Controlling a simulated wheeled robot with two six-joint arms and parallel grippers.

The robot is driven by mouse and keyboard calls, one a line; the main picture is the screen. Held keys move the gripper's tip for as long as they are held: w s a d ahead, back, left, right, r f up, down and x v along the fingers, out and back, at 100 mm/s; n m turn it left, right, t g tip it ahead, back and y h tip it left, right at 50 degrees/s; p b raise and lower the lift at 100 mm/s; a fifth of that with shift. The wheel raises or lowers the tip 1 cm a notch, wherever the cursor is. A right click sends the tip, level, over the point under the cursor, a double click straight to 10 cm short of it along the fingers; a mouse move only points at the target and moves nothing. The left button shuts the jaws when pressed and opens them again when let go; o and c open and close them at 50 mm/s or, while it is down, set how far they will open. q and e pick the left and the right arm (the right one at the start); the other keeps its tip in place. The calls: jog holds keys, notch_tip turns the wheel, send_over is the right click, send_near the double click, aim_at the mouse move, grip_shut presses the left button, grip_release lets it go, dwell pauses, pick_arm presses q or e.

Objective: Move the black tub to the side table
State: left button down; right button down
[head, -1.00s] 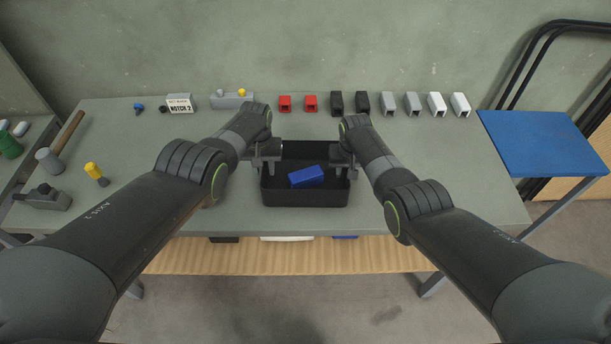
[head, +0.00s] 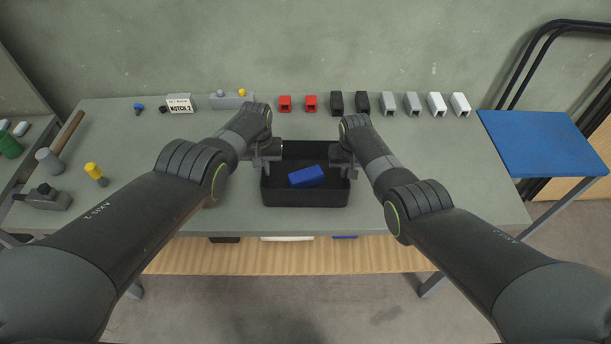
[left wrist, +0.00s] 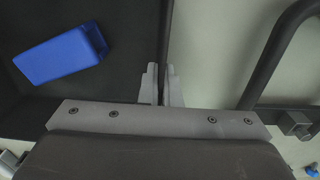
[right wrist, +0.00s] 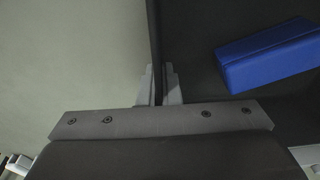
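The black tub (head: 305,196) is on the grey workbench near its front edge, with a blue block (head: 306,177) inside. My left gripper (head: 268,166) is at the tub's left wall. In the left wrist view its fingers (left wrist: 162,85) are closed around that thin wall. My right gripper (head: 344,168) is at the tub's right wall, and in the right wrist view its fingers (right wrist: 160,85) are closed around the wall there. The side table (head: 545,142) has a bare blue top and stands to the right of the bench. I cannot tell whether the tub is lifted.
A row of red, black, grey and white blocks (head: 387,103) lines the bench's back. A sign (head: 180,103), a hammer (head: 60,145) and a yellow-handled tool (head: 95,173) lie to the left. The bench (head: 450,170) is clear right of the tub. Black tubing (head: 560,35) stands behind the side table.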

pick_arm(q)
jog(key=shift+r, duration=0.15)
pick_arm(e)
jog(key=shift+r, duration=0.15)
